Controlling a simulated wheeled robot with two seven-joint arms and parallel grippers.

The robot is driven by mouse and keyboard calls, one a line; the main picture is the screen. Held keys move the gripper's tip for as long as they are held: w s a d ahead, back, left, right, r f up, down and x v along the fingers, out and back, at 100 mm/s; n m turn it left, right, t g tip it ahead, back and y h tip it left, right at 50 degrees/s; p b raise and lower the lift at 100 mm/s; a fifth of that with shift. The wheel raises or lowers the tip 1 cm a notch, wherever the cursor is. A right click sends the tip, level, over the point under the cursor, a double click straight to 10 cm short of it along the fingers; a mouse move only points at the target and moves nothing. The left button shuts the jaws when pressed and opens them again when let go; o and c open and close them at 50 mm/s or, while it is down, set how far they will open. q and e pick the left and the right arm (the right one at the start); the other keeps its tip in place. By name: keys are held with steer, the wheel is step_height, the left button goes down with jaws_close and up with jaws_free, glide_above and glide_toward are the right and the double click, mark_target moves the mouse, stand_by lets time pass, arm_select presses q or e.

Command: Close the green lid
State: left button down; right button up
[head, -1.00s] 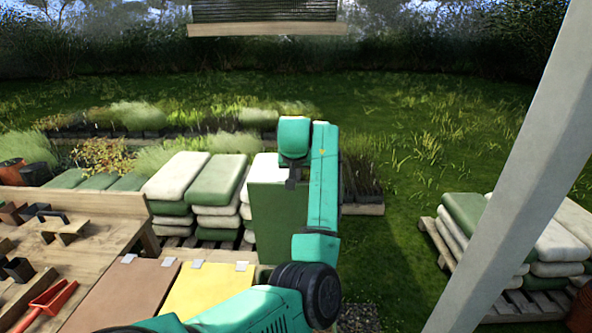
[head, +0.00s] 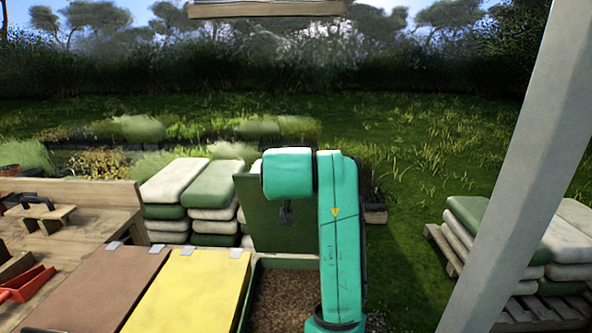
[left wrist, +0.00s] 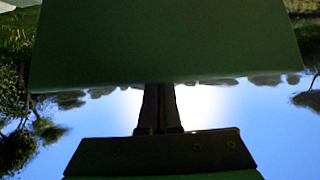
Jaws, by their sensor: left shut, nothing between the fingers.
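The green lid (head: 258,228) stands raised and upright at the back of an open bin (head: 244,300) in the head view. The bin has brown granular contents (head: 285,292). My left gripper (head: 286,216) points down in front of the lid, and my teal arm covers the lid's right part. In the left wrist view the lid (left wrist: 165,40) fills the upper part of the picture. My left gripper's fingers (left wrist: 160,90) are together and empty, with their tips at the lid's edge; I cannot tell whether they touch. My right gripper is not in view.
A shut yellow lid (head: 190,290) and a shut brown lid (head: 105,285) lie to the left. A wooden bench with a red scoop (head: 25,285) is farther left. Stacked sacks (head: 210,185) stand behind. A pale post (head: 530,200) rises at right.

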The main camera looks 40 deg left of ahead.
arm_select(q)
steer(key=shift+s+d+f+t+y+b, duration=0.3)
steer(key=shift+s+d+f+t+b, duration=0.3)
steer(key=shift+s+f+b, duration=0.35)
steer(key=shift+s+d+r, duration=0.1)
steer(key=shift+d+r, duration=0.05)
steer(key=shift+d, duration=0.1)
steer(key=shift+a+r, duration=0.1)
steer(key=shift+r, duration=0.05)
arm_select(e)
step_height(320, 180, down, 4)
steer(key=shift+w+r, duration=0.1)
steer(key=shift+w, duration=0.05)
